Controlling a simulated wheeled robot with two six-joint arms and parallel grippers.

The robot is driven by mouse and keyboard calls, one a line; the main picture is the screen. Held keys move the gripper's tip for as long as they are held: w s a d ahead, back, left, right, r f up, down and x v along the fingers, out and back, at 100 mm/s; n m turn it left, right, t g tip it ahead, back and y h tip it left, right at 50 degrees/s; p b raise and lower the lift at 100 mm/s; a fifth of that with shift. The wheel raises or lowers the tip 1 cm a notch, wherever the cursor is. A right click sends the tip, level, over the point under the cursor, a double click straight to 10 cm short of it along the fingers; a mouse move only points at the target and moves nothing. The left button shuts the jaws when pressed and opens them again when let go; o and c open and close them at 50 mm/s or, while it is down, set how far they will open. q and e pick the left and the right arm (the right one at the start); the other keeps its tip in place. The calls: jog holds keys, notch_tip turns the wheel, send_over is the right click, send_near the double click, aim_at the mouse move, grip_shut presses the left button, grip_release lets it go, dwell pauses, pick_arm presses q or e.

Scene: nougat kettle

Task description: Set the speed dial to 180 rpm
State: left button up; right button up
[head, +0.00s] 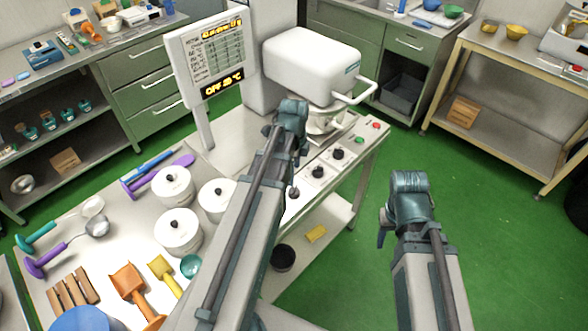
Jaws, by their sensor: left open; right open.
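The kettle machine's front panel carries black dials in a row: a far one (338,153), a middle one (317,171) and a near one (293,192) beside my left arm. The dial labels are too small to read, so I cannot tell which sets the speed. My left gripper (296,122) is open, left of and above the dials, in front of the machine; its fingers are mostly hidden by its wrist. My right gripper (408,190) is open over the green floor, right of the panel, apart from everything. A display board (213,55) shows orange digits and "OFF" with a temperature.
A green button (359,140) and a red button (376,125) sit beyond the dials. The white mixer head (312,62) with its handle (352,95) overhangs the kettle. White lidded pots (179,232), scoops and ladles cover the table's left part.

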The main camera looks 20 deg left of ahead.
pick_arm(q)
notch_tip(320, 180, up, 4)
jog(key=p, duration=0.3)
jog(key=shift+r, duration=0.1)
pick_arm(e)
notch_tip(320, 180, up, 4)
jog(key=shift+r, duration=0.1)
pick_arm(q)
jog(key=s+d+f+n+b, duration=0.2)
jog(key=s+d+n, duration=0.2)
jog(key=d, duration=0.2)
jog(key=s+d+f+n+b, duration=0.2)
jog(key=s+d+n, duration=0.2)
jog(key=d, duration=0.3)
jog(key=s+d+f+n+y+b, duration=0.1)
jog(key=s+d+f+n+b, duration=0.2)
jog(key=d, duration=0.4)
jog(key=shift+s+d+n, duration=0.25)
jog(key=shift+s+n, duration=0.15)
jog(key=shift+n, duration=0.2)
pick_arm(e)
notch_tip(320, 180, down, 7)
